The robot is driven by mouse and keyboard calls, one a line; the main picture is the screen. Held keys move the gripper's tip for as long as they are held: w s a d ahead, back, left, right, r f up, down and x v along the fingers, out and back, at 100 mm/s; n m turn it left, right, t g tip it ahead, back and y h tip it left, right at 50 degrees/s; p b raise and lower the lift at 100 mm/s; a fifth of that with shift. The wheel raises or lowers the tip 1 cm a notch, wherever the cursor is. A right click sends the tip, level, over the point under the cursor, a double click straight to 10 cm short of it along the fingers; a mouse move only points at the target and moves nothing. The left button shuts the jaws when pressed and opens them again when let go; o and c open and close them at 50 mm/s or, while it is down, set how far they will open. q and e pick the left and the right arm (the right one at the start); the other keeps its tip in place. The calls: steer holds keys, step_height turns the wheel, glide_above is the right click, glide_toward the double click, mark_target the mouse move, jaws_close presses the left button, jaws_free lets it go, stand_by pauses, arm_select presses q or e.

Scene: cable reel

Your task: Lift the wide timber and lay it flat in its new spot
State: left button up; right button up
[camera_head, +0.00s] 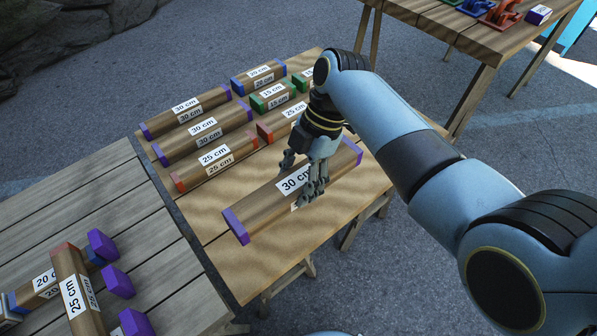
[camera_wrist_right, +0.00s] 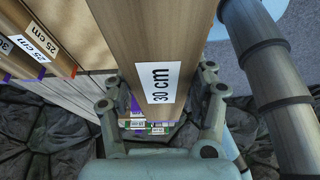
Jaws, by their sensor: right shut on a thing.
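A long wooden timber (camera_head: 260,207) with purple ends and white "30 cm" labels lies across the near part of the wooden table in the head view. It looks larger than the other timbers and appears raised above the tabletop. My right gripper (camera_head: 302,178) is shut on it near its middle, its fingers on either side. In the right wrist view the timber (camera_wrist_right: 150,45) runs between the fingers, its "30 cm" label facing the camera. The fingers hide part of the label in the head view. My left gripper is not in view.
Several shorter and equal timbers, such as a 25 cm one (camera_head: 215,163), lie in rows on the wooden table (camera_head: 215,215). A grey plank table (camera_head: 85,185) at left bears crossed timbers (camera_head: 78,290) and purple blocks (camera_head: 118,281). Another table (camera_head: 480,45) stands at upper right.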

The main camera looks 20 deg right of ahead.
step_height(320, 180, down, 11)
steer(key=b, duration=1)
steer(key=shift+f, duration=0.1)
steer(key=shift+f+b, duration=0.45)
steer(key=shift+f, duration=0.15)
steer(key=shift+r+p, duration=0.1)
steer(key=shift+p, duration=0.25)
steer(key=shift+f, duration=0.35)
steer(key=o, duration=1.6)
steer(key=shift+c, duration=0.2)
steer(key=shift+s, duration=0.1)
